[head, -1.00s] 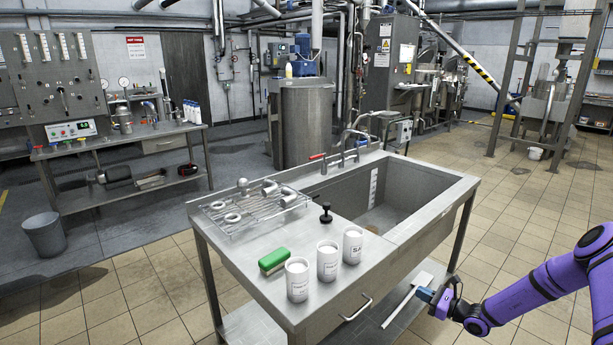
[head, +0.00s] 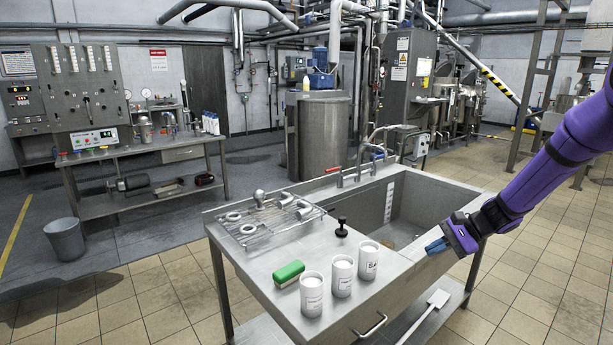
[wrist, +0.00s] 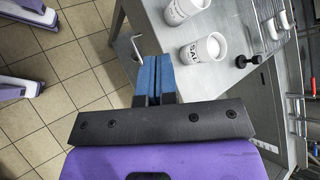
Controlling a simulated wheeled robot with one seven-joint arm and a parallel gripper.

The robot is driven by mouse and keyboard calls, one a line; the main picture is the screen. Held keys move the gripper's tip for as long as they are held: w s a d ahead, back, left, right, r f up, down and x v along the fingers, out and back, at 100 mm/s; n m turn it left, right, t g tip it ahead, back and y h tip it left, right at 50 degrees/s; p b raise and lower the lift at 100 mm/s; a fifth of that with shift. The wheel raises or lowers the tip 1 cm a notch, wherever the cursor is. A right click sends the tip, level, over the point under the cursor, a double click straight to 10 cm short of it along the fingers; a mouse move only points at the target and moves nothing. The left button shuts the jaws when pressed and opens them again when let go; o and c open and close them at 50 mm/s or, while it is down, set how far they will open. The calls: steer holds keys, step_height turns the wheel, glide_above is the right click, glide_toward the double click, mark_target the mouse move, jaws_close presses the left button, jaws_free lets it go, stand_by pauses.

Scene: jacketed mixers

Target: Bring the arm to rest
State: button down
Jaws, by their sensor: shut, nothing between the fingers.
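My gripper (head: 437,246) is at the right front of the steel sink bench (head: 262,286) in the head view, over or beside the sink's front right edge. Its blue fingers are together, with nothing between them. In the wrist view the shut fingers (wrist: 155,76) point toward the bench's front, near the drawer handle (wrist: 137,46) and a white cup labelled "SAL" (wrist: 204,52). They look apart from both. My purple arm comes in from the right of the head view.
Three white cups (head: 342,276), a green-topped brush (head: 288,273), a black-knobbed item (head: 341,228) and a wire rack with pipe fittings (head: 262,218) stand on the bench. A white-bladed tool (head: 437,299) lies on the lower shelf. Tiled floor at right is open.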

steer(key=s+a+r+n+h, duration=0.35)
steer(key=s+r, duration=0.45)
steer(key=r, duration=0.3)
steer(key=s+r+n+t+h, duration=0.2)
steer(key=s+r, duration=0.4)
steer(key=s, duration=0.7)
steer(key=s+d+r+n+t+h, duration=0.1)
steer(key=s+r+n+h, duration=0.4)
steer(key=s, duration=0.8)
step_height(320, 180, up, 2)
steer(key=shift+s+d+r+t, duration=0.1)
steer(key=shift+s+d+t, duration=0.15)
steer(key=shift+t, duration=0.25)
